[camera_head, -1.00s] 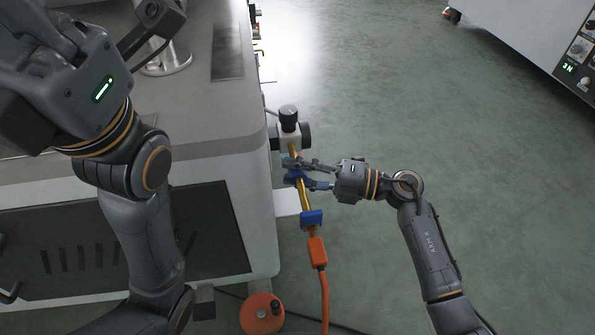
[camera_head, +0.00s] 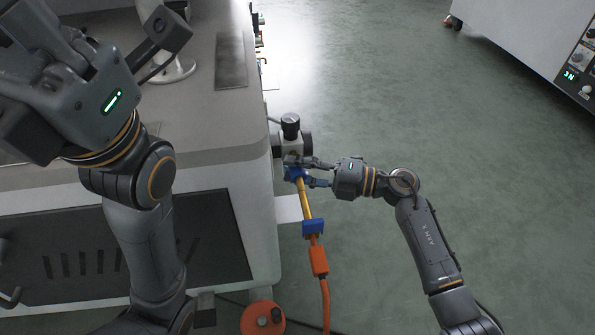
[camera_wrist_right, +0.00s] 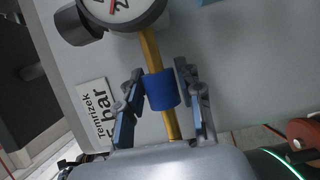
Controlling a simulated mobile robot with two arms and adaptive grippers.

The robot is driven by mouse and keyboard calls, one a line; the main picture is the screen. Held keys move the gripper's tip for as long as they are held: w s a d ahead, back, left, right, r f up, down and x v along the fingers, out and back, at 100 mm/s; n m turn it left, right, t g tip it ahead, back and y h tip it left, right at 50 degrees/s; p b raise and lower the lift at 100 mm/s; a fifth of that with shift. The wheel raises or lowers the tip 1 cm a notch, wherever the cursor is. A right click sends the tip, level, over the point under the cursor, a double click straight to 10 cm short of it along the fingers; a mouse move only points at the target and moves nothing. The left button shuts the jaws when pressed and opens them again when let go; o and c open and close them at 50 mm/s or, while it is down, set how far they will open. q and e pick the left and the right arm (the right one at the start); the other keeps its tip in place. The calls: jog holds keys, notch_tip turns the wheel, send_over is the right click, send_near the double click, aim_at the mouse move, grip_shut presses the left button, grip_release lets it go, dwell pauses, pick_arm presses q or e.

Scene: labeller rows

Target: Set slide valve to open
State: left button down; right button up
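The slide valve's blue sleeve (camera_head: 293,173) sits around a slanting brass pipe (camera_head: 305,198), just below a valve body with a round gauge (camera_head: 290,122). In the right wrist view the blue sleeve (camera_wrist_right: 162,90) is between my right gripper's fingers (camera_wrist_right: 162,85), one on each side, with brass pipe showing above and below it.
A lower blue fitting (camera_head: 313,227) joins the pipe to an orange connector and hose (camera_head: 319,262). A grey bench (camera_head: 215,115) stands at the left, with a red-orange round object (camera_head: 258,320) near its foot. Open green floor (camera_head: 430,110) lies at the right.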

jog(key=shift+o, duration=0.8)
jog(key=shift+a, duration=0.1)
jog(key=v, duration=1.2)
